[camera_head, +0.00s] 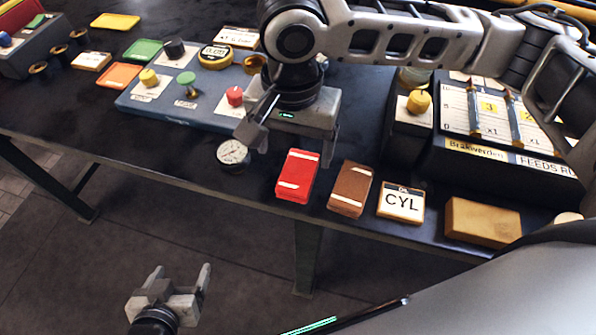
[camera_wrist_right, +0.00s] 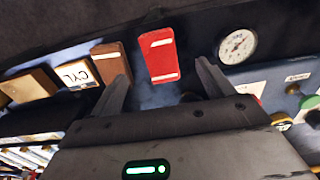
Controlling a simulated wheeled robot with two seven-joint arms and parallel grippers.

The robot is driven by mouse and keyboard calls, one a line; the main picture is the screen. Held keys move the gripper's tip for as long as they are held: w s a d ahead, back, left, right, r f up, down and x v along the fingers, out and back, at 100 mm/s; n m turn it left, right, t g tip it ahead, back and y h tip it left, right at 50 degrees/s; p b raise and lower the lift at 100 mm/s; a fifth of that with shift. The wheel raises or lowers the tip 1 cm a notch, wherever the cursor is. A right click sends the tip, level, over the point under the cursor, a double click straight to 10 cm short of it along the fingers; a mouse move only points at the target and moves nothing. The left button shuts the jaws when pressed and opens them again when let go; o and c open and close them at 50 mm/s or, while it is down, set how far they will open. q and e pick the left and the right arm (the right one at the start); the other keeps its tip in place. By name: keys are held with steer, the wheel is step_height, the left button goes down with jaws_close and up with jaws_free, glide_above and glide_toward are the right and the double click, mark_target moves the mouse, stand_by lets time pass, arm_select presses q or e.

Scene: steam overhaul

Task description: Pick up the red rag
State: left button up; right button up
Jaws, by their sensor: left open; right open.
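The red rag (camera_head: 297,175) is a folded red block with white stripes, lying on the dark table near its front edge. It also shows in the right wrist view (camera_wrist_right: 159,55), ahead of the fingers and between their lines. My right gripper (camera_head: 292,140) is open and empty, above the table just behind the rag. Its two fingers frame the rag's near side in the wrist view, and no contact shows. My left gripper (camera_head: 181,283) is open and empty, low in front of the table over the floor.
A brown folded rag (camera_head: 350,189) lies just right of the red one, with a CYL tin (camera_head: 401,203) and a tan block (camera_head: 482,222) further right. A round gauge (camera_head: 233,155) lies to the left. A blue board with knobs (camera_head: 208,104) stands behind.

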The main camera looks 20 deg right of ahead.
mark_target(295, 179)
step_height(295, 179, down, 9)
steer(key=shift+s+r, duration=0.1)
steer(key=shift+r, duration=0.1)
steer(key=c, duration=1.1)
steer(key=shift+c, duration=0.3)
steer(key=shift+r, duration=0.15)
steer(key=shift+r, duration=0.6)
steer(key=s+a+r+p, duration=0.1)
steer(key=s+a+r, duration=0.1)
steer(key=s+r, duration=0.9)
steer(key=s, duration=0.2)
steer(key=shift+s+a+r, duration=0.3)
steer(key=shift+s, duration=0.1)
